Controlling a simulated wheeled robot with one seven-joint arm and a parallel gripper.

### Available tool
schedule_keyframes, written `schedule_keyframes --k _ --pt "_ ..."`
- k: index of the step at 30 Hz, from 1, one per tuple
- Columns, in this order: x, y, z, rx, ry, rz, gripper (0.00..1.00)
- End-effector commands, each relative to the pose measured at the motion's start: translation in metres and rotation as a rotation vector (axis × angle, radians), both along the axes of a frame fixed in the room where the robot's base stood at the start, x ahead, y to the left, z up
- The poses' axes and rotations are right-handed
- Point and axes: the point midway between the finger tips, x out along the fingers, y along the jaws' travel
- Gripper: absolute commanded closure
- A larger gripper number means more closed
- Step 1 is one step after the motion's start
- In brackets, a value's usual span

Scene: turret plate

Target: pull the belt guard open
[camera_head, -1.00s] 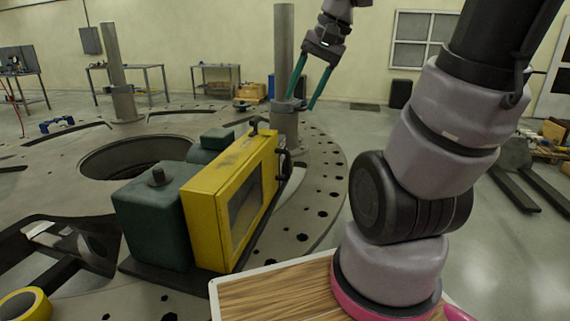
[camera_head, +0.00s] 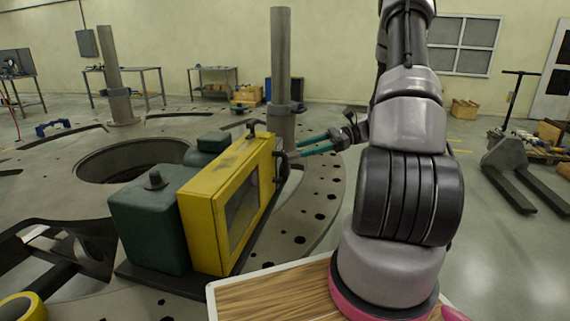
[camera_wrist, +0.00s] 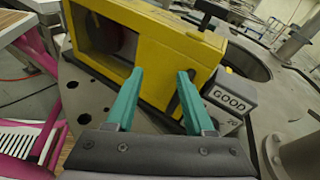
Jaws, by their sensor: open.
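The yellow belt guard (camera_head: 206,222), a box-like cover with a framed window, stands upright against a dark green housing (camera_head: 150,215) on the turret plate. In the wrist view, the guard's yellow face (camera_wrist: 155,50) fills the upper middle, with its dark window opening at left. My gripper (camera_head: 302,147) has teal fingers and is at the guard's far right end, near a dark round fitting there. In the wrist view, my gripper (camera_wrist: 160,78) is open, its fingertips apart in front of the yellow face. Nothing is held. Whether a finger touches the guard I cannot tell.
A grey post (camera_head: 281,75) rises behind the guard. The plate has a large round opening (camera_head: 130,160). A pallet jack (camera_head: 515,170) stands at right on open floor.

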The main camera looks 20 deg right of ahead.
Motion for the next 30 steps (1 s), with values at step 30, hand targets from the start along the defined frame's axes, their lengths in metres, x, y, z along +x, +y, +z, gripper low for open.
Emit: schedule_keyframes --k 30 --pt "0.054 0.037 -0.07 0.275 0.102 -0.252 0.47"
